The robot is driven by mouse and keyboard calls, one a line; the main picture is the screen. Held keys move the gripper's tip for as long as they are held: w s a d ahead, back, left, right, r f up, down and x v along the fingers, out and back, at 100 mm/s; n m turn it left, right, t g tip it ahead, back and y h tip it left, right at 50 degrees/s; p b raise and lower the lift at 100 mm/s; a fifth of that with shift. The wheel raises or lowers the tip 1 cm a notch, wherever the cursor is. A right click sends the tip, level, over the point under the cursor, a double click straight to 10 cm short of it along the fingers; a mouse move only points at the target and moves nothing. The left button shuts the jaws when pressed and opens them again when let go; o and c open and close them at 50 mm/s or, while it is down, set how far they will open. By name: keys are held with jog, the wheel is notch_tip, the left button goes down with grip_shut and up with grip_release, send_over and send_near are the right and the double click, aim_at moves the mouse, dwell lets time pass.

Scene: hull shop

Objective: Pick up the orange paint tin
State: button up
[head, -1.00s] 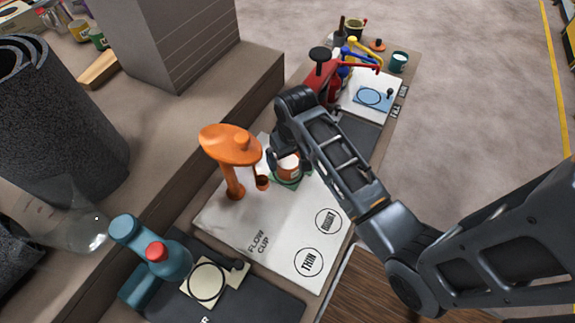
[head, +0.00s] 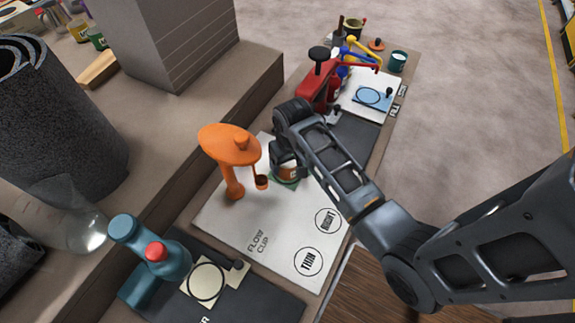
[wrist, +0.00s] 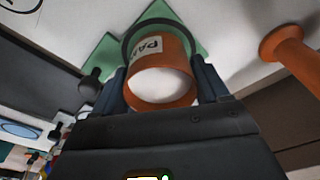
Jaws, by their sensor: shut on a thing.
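The orange paint tin (wrist: 163,75), with a white label and a pale round face toward the camera, is between the two fingers of my gripper (wrist: 163,88) in the wrist view. My gripper is shut on it. A green square (wrist: 104,62) with a dark ring lies behind the tin; I cannot tell whether the tin still touches it. In the head view my gripper (head: 286,160) hides most of the tin (head: 287,176), which sits over the green patch on the white flow cup mat (head: 248,217).
An orange flow cup stand (head: 230,147) rises close to the left of my gripper. A red tool (head: 318,84) and a green tin (head: 397,62) are farther back. The lower mat is clear.

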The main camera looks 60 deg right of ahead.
jog(key=shift+r, duration=0.1)
jog(key=c, duration=0.6)
